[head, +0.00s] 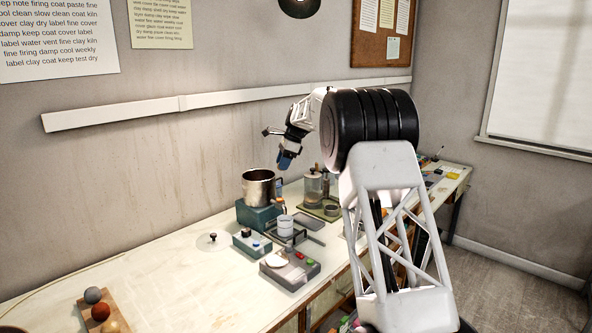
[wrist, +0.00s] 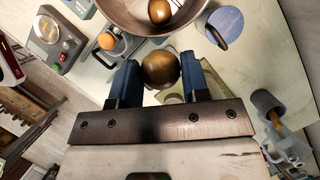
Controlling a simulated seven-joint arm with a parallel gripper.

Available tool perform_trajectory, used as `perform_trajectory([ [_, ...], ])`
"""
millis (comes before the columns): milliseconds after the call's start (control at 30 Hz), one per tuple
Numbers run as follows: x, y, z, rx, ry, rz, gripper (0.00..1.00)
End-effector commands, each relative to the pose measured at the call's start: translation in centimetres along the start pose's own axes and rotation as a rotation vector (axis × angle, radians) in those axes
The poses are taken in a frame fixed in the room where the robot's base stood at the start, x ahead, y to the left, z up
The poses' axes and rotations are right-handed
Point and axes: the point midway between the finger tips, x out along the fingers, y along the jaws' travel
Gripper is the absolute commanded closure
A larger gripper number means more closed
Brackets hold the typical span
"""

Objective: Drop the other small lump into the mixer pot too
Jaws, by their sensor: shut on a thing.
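My gripper (wrist: 160,80) is shut on a small brown lump (wrist: 161,69), which sits between its two blue fingers. In the head view my gripper (head: 286,160) hangs above and a little to the right of the mixer pot; the held lump cannot be made out there. The steel mixer pot (head: 258,188) stands open on a teal base. Its rim shows at the top of the wrist view (wrist: 118,20), with another small brown lump (wrist: 160,11) inside. The held lump appears outside the rim in that view.
A wooden board (head: 88,309) at the front left bears grey, red-brown and tan balls. A round lid (head: 212,242), a control box (head: 252,243), a scale-like device (head: 290,268) and a clear jar (head: 315,187) stand around the pot. The left bench top is mostly clear.

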Motion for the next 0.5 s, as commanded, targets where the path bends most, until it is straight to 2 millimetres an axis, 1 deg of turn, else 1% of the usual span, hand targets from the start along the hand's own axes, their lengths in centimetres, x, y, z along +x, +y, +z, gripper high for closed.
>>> perform_trajectory([
  [33, -0.2, -0.1, 1.5, -0.003, 0.0, -0.001, 0.81],
  [100, -0.4, -0.1, 3.4, -0.004, 0.0, -0.001, 0.81],
  [233, -0.7, 0.0, 6.1, -0.002, -0.001, 0.001, 0.81],
  [333, -0.8, 0.0, 7.5, 0.0, -0.001, 0.001, 0.81],
  [500, -1.0, 0.1, 8.4, 0.0, -0.001, 0.001, 0.81],
])
